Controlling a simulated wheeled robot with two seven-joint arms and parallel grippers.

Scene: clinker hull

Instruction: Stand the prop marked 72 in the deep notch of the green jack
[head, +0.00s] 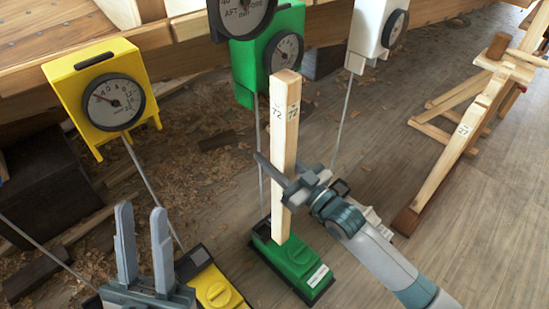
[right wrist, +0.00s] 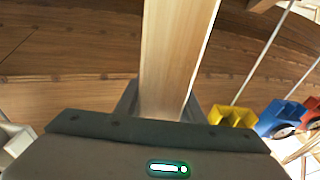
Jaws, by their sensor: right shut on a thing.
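The prop marked 72 (head: 285,135) is a pale square wooden post, upright with a slight lean. My right gripper (head: 289,186) is shut on it around its lower half. The prop also fills the upper middle of the right wrist view (right wrist: 176,55). Its lower end meets the top of the green jack (head: 303,272) in the picture. I cannot tell whether it stands in a notch or hovers just above. The jack's notches are hidden behind the prop. My left gripper (head: 143,250) is open and empty at the lower left, fingers up.
A yellow jack (head: 214,291) stands left of the green one. A yellow gauge box (head: 107,98), a green gauge box (head: 270,55) and a white one (head: 375,30) hang along the wooden hull. A prop marked 27 (head: 456,145) leans on a wooden trestle at right. Shavings litter the floor.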

